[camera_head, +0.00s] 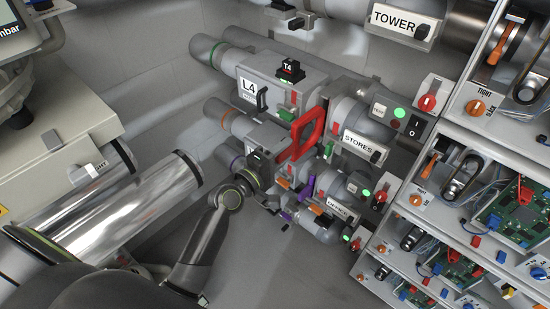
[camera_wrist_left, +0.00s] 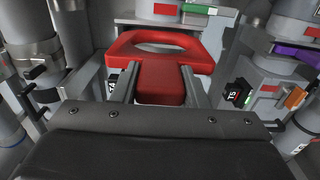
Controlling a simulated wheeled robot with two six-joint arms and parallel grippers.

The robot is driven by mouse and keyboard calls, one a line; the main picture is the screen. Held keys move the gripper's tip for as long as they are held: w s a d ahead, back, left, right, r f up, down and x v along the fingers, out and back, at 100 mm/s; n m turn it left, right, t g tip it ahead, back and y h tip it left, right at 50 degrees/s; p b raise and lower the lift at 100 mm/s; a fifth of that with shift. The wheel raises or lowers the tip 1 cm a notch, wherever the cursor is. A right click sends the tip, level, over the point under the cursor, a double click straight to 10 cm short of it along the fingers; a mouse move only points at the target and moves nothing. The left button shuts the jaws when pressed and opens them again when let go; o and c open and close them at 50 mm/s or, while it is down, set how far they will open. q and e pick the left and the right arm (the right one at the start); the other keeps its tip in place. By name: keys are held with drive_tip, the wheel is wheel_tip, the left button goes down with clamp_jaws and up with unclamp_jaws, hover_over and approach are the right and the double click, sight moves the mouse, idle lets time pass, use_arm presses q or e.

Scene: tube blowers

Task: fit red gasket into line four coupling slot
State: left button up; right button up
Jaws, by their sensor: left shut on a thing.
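The red gasket (camera_head: 296,138) is a flat loop with a tab. My left gripper (camera_head: 277,172) is shut on it; in the left wrist view the tab of the gasket (camera_wrist_left: 160,84) sits between the two fingers and the open loop points ahead. The line four housing, labelled L4 (camera_head: 249,87), is up and left of the gasket, with a black T4 tag (camera_head: 290,69) on top. The gasket is held just below and right of the L4 coupling's red and green markers. I cannot tell whether it touches the coupling. My right gripper is not in view.
The STORES blower (camera_head: 360,145) stands close to the right of the gasket. Lower couplings with purple and orange parts crowd beneath it; a T5 tag (camera_wrist_left: 236,93) shows in the left wrist view. A panel rack (camera_head: 440,190) fills the right side. Bare floor lies below.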

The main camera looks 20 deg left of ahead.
sight(312, 129)
use_arm(q)
drive_tip(key=x, duration=0.7)
drive_tip(key=shift+b+x, duration=0.75)
drive_tip(key=shift+x, duration=1.8)
drive_tip(key=shift+w+d, duration=0.1)
drive_tip(key=shift+w, duration=0.05)
drive_tip(key=o, duration=1.1)
drive_tip(key=b+v, duration=0.1)
drive_tip(key=v, duration=1.6)
